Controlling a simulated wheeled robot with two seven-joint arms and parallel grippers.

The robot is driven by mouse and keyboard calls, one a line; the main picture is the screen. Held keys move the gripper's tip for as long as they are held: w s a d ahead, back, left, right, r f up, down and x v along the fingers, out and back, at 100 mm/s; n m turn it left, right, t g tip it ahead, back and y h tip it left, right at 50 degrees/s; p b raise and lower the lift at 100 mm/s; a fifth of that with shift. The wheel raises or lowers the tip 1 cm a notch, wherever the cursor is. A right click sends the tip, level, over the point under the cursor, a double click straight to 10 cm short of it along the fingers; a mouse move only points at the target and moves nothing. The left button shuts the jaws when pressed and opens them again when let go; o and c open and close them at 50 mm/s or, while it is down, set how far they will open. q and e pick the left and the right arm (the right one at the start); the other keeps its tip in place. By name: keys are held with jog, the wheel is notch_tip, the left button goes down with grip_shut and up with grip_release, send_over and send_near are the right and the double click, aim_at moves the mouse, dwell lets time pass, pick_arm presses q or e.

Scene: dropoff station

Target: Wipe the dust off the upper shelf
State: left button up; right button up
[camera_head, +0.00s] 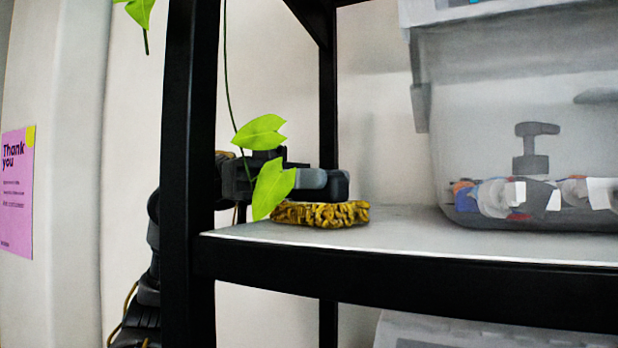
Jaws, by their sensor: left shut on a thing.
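The upper shelf (420,235) is a light grey board with a black front edge, held by black posts. A yellow-brown, knotted cloth or sponge (335,214) lies at the shelf's left end and appears to rest on the board. My left gripper (335,186) reaches in from the left behind the front post, just above the yellow cloth, and is shut on it. Green leaves hang in front of the gripper and hide part of it. I cannot make out any dust on the board. My right gripper is not in view.
A clear plastic bin (520,140) with mixed items stands on the right of the shelf. A black post (190,150) stands in front of my left arm. A leafy vine (272,188) hangs beside it. The board between cloth and bin is clear.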

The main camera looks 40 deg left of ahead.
pick_arm(q)
jog(key=shift+w+a+r+p, duration=0.15)
jog(key=shift+w+p, duration=0.25)
jog(key=shift+p, duration=0.05)
jog(key=shift+w+a, duration=0.15)
jog(key=shift+w, duration=0.2)
jog(key=shift+s+f, duration=0.25)
jog(key=shift+s, duration=0.2)
jog(key=shift+s+d+b, duration=0.3)
jog(key=shift+s+b, duration=0.05)
jog(key=shift+s, duration=0.15)
jog(key=shift+s+d+b, duration=0.25)
jog(key=shift+s+b, duration=0.05)
jog(key=shift+s, duration=0.15)
